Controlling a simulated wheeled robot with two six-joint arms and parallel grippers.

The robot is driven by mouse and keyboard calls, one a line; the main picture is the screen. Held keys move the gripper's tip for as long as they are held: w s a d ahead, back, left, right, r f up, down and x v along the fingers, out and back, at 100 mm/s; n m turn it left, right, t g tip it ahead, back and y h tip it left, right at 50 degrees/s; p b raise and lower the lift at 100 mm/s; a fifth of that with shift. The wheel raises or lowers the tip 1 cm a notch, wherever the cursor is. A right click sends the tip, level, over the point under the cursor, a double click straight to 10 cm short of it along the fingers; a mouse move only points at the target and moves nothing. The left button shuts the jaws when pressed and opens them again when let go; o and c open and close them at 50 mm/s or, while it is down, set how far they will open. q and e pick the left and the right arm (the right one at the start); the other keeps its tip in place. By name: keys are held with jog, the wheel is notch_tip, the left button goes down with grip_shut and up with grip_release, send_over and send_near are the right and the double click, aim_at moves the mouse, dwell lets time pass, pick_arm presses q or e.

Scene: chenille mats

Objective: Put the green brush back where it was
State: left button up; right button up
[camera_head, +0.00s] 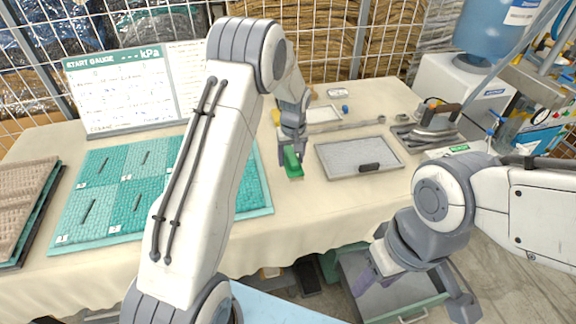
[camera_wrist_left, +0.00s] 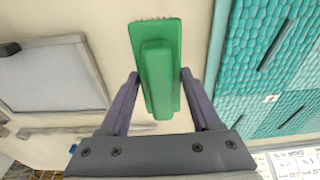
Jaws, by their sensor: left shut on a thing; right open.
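The green brush (camera_head: 292,164) is in the jaws of my left gripper (camera_head: 291,156), above the cream-covered table between the teal mat board and the grey tray. In the left wrist view, the brush (camera_wrist_left: 158,70) lies lengthwise between the two fingers of the left gripper (camera_wrist_left: 162,95), with its bristle edge pointing away. The cloth shows beneath it; I cannot tell how high it is held. My right gripper (camera_head: 415,290) is open and empty at the lower right, beyond the table's front edge and over an open drawer.
The teal mat board (camera_head: 108,190) lies at left, partly hidden by my left arm; brown mats (camera_head: 25,195) are stacked beside it. The framed grey tray (camera_head: 345,155) holds a small dark block (camera_head: 370,167). An iron (camera_head: 433,122) stands at right. A sign board (camera_head: 115,85) stands behind.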

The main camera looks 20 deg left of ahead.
aim_at(288, 167)
pick_arm(q)
jog(key=shift+a+f, duration=0.45)
jog(key=shift+a, duration=0.05)
jog(key=shift+f+p, duration=0.5)
jog(key=shift+f, duration=1.35)
jog(key=shift+f, duration=0.2)
jog(key=o, duration=1.2)
jog(key=shift+r, duration=0.15)
